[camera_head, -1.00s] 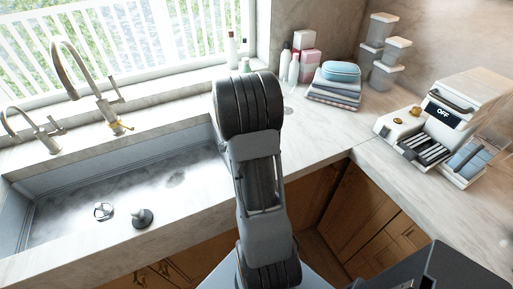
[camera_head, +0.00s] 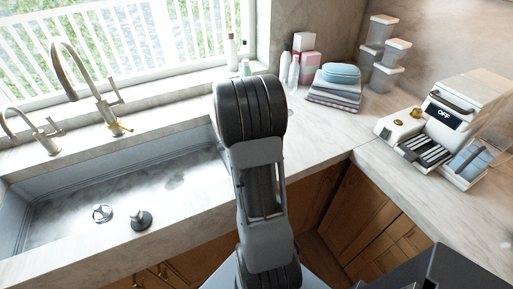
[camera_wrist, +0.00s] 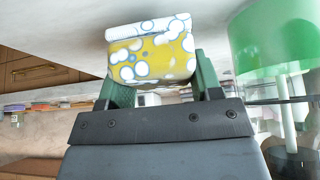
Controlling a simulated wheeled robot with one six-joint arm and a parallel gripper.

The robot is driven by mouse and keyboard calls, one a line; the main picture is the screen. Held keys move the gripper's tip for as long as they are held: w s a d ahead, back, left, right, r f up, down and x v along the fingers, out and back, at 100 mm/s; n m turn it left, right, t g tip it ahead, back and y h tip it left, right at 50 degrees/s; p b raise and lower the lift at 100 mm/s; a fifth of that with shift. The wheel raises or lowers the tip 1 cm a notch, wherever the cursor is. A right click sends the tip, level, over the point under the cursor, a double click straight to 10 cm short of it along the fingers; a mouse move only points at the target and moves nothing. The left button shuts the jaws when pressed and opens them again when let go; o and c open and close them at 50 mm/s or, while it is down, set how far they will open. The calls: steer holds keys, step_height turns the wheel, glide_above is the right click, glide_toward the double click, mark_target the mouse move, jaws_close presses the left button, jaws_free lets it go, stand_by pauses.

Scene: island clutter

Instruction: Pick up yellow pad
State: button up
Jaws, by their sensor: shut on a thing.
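The yellow pad (camera_wrist: 152,58) shows in the wrist view, yellow with white and pale blue round spots and a white spotted edge along its top. My gripper (camera_wrist: 152,85) is shut on it, with one dark green finger at each side. The pad sits between the fingertips, at the upper middle of the wrist view. The head view shows neither the pad nor my gripper; my dark arm fills the middle of that picture.
A green cylindrical object (camera_wrist: 275,40) is close on the right in the wrist view. In the head view, a sink (camera_head: 120,195) lies left, folded cloths (camera_head: 335,92) and bottles stand at the back, and a white machine (camera_head: 440,130) marked OFF stands right.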

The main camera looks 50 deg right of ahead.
steer(key=s+a+r+b, duration=0.3)
steer(key=s+a+r, duration=0.6)
steer(key=a+r, duration=0.1)
steer(key=shift+a+r, duration=0.25)
steer(key=shift+r, duration=0.4)
steer(key=shift+s, duration=0.1)
steer(key=o, duration=0.3)
steer(key=shift+c, duration=1.1)
steer(key=shift+f, duration=0.1)
